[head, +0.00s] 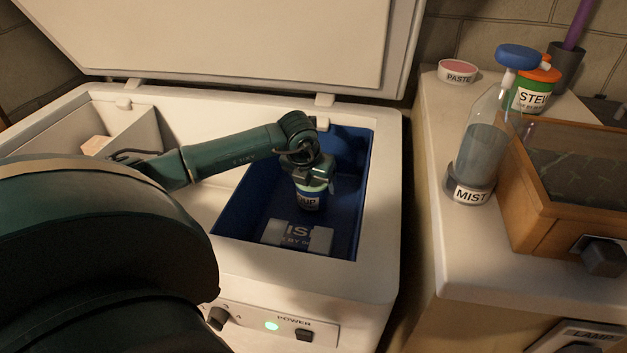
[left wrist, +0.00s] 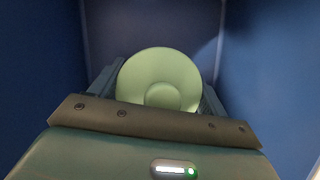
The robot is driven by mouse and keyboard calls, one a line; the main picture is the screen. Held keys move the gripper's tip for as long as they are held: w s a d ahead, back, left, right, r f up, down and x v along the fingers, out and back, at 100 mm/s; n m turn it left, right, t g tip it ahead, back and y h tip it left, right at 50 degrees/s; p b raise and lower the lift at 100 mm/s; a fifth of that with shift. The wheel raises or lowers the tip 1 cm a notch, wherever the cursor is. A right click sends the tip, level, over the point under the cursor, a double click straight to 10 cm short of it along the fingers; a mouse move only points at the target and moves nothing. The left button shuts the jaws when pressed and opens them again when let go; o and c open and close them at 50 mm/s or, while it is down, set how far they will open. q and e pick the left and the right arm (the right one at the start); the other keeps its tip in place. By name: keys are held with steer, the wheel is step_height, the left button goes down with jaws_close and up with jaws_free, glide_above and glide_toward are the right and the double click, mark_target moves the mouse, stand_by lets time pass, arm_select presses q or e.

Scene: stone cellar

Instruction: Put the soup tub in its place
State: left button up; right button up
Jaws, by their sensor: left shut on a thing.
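My left gripper (head: 308,174) reaches down into the blue-lined compartment (head: 236,208) of an open white chest. It is shut on a small tub (head: 308,200) with a dark body and a white label. The label is partly legible, ending in something like "UMP", so I cannot confirm that this is the soup tub. In the left wrist view the tub's round pale green lid (left wrist: 160,75) lies between the fingers (left wrist: 160,92), with blue walls around. I cannot tell whether the tub touches the compartment floor. My right gripper is not in view.
A partly hidden pale label (head: 297,236) is in the compartment. The chest lid (head: 240,35) stands raised behind. On the right counter are a STEW tub (head: 528,92), a PASTE tin (head: 458,72), a MIST bottle (head: 482,145) and a wooden case (head: 545,215).

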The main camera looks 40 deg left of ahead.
arm_select(q)
steer(key=o, duration=1.1)
steer(key=shift+r, duration=0.2)
steer(key=p+v, duration=0.2)
steer(key=v, duration=0.9)
steer(key=shift+s+r, duration=0.1)
steer(key=shift+r, duration=0.25)
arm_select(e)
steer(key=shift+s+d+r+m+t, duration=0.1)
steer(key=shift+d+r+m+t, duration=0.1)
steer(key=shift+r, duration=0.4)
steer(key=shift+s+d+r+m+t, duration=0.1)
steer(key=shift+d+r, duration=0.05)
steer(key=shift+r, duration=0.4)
